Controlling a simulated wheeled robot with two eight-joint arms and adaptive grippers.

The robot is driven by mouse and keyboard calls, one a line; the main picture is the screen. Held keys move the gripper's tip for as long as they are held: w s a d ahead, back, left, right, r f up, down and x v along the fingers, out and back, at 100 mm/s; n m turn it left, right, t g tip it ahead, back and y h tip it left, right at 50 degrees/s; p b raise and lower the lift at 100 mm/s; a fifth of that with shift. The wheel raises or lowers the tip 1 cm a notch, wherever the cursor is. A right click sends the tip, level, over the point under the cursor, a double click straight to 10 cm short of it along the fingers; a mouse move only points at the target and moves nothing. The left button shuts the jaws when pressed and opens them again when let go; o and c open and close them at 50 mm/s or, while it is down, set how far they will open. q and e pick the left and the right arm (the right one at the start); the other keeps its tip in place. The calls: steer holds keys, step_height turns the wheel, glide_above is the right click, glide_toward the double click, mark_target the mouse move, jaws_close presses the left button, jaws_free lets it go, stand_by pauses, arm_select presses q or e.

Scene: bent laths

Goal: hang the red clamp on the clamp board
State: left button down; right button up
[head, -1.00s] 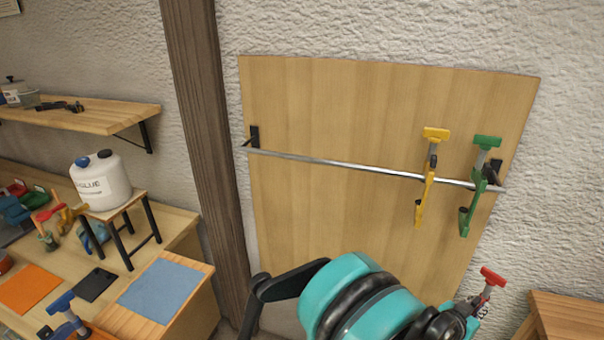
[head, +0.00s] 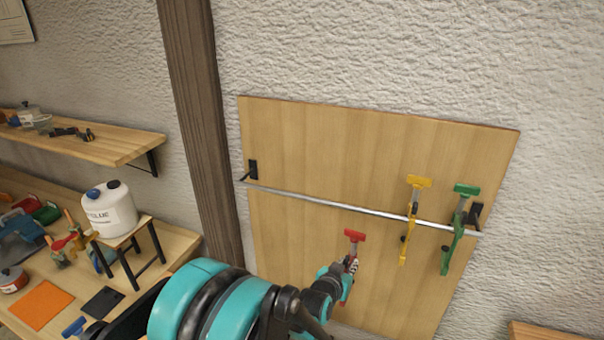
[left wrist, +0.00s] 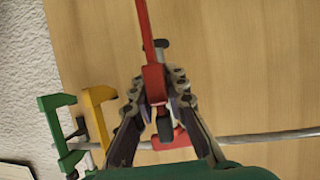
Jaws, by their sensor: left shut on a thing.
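The red clamp (head: 353,248) is in my left gripper (head: 350,265), upright in the head view with its red head up. It is in front of the board, left of the yellow clamp and lower than the rail. In the left wrist view the fingers (left wrist: 158,95) are shut on the red clamp (left wrist: 154,78). The clamp board (head: 310,150) is a wooden panel on the wall with a metal rail (head: 320,204) across it. The rail also shows in the left wrist view (left wrist: 255,140), partly behind the clamp and fingers. My right gripper is out of view.
A yellow clamp (head: 411,225) and a green clamp (head: 455,235) hang on the rail's right part. The rail left of them is bare. A dark wooden post (head: 203,130) stands left of the board. A bench with a glue jug (head: 109,210) is at left.

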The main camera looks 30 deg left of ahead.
arm_select(q)
steer(key=s+a+r+p, duration=0.3)
steer(key=r+p, duration=0.4)
steer(key=r, duration=0.1)
steer(key=s+a+r+n+g+y+p, duration=0.1)
steer(key=s+a+r+p, duration=0.1)
steer(key=a+r+p, duration=0.35)
steer(key=s+a+r+p, duration=0.2)
steer(key=s+r+p, duration=0.1)
steer(key=r+p, duration=0.5)
steer(key=r, duration=0.1)
glide_above(320, 200)
steer(key=shift+p, duration=0.4)
step_height(320, 200, down, 3)
steer(key=b, duration=0.3)
steer(key=shift+f+b, duration=1.6)
steer(key=shift+b, duration=0.1)
